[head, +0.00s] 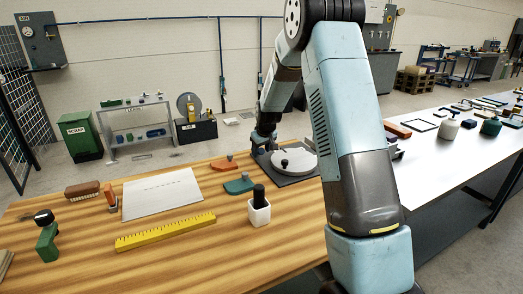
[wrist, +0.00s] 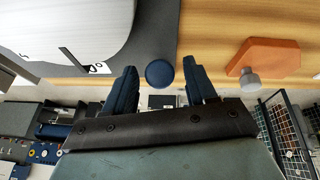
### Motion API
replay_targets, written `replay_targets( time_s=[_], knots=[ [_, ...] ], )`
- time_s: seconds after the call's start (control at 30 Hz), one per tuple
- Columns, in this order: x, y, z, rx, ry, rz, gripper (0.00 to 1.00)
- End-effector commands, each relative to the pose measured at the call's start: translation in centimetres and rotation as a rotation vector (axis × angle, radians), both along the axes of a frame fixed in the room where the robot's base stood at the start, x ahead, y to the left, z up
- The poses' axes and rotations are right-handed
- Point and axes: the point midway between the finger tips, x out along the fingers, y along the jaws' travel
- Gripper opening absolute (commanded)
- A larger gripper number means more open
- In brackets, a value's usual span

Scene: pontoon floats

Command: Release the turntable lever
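The turntable is a pale round disc (head: 297,161) on a dark square base (head: 296,181), on the wooden bench beyond its middle. A dark knob (head: 284,163) stands on the disc. In the wrist view the disc (wrist: 75,25) fills the upper left, with black marks near its rim. A round dark-blue knob (wrist: 160,73), seemingly the lever's end, shows at the base's edge. My gripper (wrist: 161,82) is open, its two blue fingers on either side of this knob, with a gap showing on each side. In the head view my gripper (head: 264,138) is over the base's far left corner; the lever is hard to make out there.
An orange block with a grey knob (wrist: 265,58) lies right of my gripper in the wrist view. Left of the turntable are a green knobbed block (head: 238,186), a white cup (head: 259,213), a yellow ruler (head: 165,231) and a paper sheet (head: 162,193).

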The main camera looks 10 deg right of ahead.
Motion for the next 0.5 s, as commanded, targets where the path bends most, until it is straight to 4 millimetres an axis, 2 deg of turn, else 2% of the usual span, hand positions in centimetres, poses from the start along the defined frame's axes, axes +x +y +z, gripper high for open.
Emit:
replay_targets(
  time_s=[0.07,0.5],
  knots=[
    [-0.01,-0.02,0.01,0.000,0.000,0.000,0.48],
    [-0.02,-0.03,0.02,0.000,0.000,0.000,0.06]
  ],
)
